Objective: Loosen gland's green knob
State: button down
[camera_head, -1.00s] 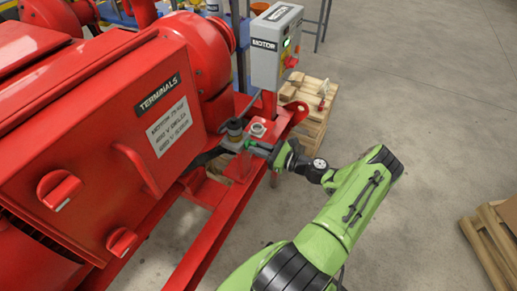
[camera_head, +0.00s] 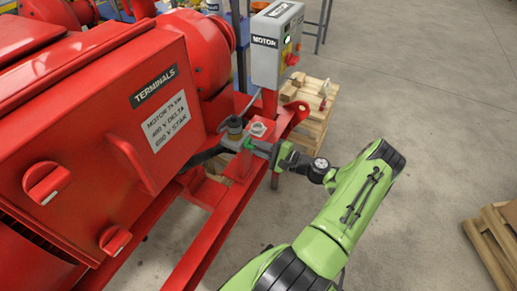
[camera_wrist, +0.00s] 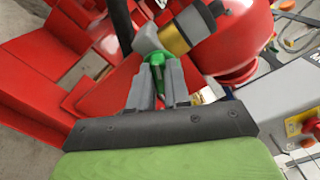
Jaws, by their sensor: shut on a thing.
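The gland's green knob (camera_wrist: 155,60) sits beside a grey fitting with a brass-coloured band (camera_wrist: 176,38) in the wrist view. In the head view the knob (camera_head: 249,143) is a small green spot by the dark gland (camera_head: 235,130) on the red skid. My gripper (camera_wrist: 157,76) is shut on the knob, with a grey finger on each side of it. The gripper also shows in the head view (camera_head: 255,146), reaching in from the right. The fingers cover the lower part of the knob.
The red terminals box (camera_head: 130,120) stands left of the gland. A grey motor control box (camera_head: 277,45) on a red post stands behind. A red skid rail (camera_head: 215,235) runs below. Wooden pallets (camera_head: 312,125) lie behind, and open floor is to the right.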

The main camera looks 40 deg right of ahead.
jog(key=n+b, duration=0.1)
jog(key=n, duration=0.4)
jog(key=shift+f+n+b, duration=0.15)
jog(key=shift+n+b, duration=0.15)
jog(key=shift+b, duration=0.1)
dwell(0.3)
jog(key=c, duration=1.1)
grip_release()
jog(key=shift+s, duration=0.1)
jog(key=p+v, duration=0.2)
jog(key=v, duration=1.3)
jog(key=shift+s+d, duration=0.1)
jog(key=shift+s, duration=0.25)
jog(key=shift+w, duration=0.1)
